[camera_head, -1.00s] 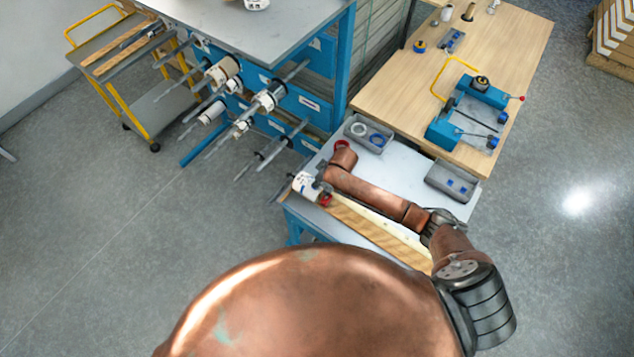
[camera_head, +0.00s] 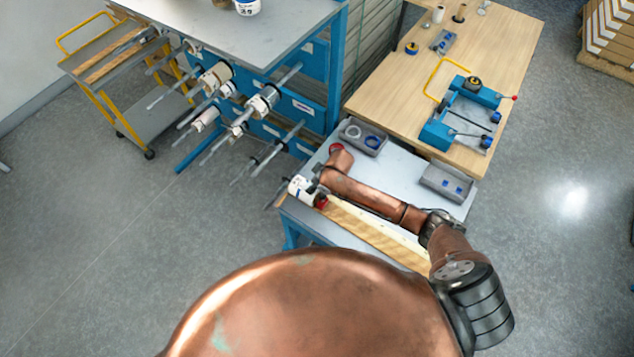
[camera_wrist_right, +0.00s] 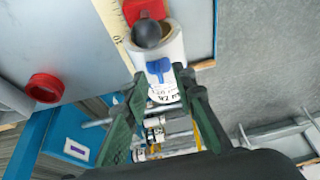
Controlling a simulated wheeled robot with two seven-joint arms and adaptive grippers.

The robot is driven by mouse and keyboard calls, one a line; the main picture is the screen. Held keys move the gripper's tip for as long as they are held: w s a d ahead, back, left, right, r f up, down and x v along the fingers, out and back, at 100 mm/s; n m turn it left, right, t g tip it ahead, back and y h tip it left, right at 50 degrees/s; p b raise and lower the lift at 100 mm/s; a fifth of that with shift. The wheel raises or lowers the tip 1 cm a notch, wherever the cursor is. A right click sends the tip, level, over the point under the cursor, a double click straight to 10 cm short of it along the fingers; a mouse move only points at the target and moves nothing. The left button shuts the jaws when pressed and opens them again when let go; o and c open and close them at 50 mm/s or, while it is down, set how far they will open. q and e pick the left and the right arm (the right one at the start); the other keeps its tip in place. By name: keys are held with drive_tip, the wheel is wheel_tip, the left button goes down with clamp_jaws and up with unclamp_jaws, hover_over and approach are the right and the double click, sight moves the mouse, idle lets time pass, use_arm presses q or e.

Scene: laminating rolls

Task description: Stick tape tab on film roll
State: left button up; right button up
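The white film roll (camera_head: 300,190) lies at the left end of the small grey table in the head view. It also shows in the right wrist view (camera_wrist_right: 172,44), with printed marks on its end. A small blue tab (camera_wrist_right: 158,68) shows against the roll; I cannot tell how firmly it is attached. My right gripper (camera_wrist_right: 162,85) has its two dark green fingers apart, one on each side of the roll's printed end. Contact with the roll cannot be told. In the head view my right arm hides part of the table. My left gripper is not in view.
A red block (camera_wrist_right: 145,10) with a dark ball and a ruler strip (camera_wrist_right: 118,30) adjoin the roll. A red ring (camera_wrist_right: 45,87) lies nearby. Grey trays (camera_head: 363,139) (camera_head: 447,182) stand on the table. A blue rack with rolls on rods (camera_head: 262,101) stands left.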

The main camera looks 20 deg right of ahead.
drive_tip(key=v, duration=1.1)
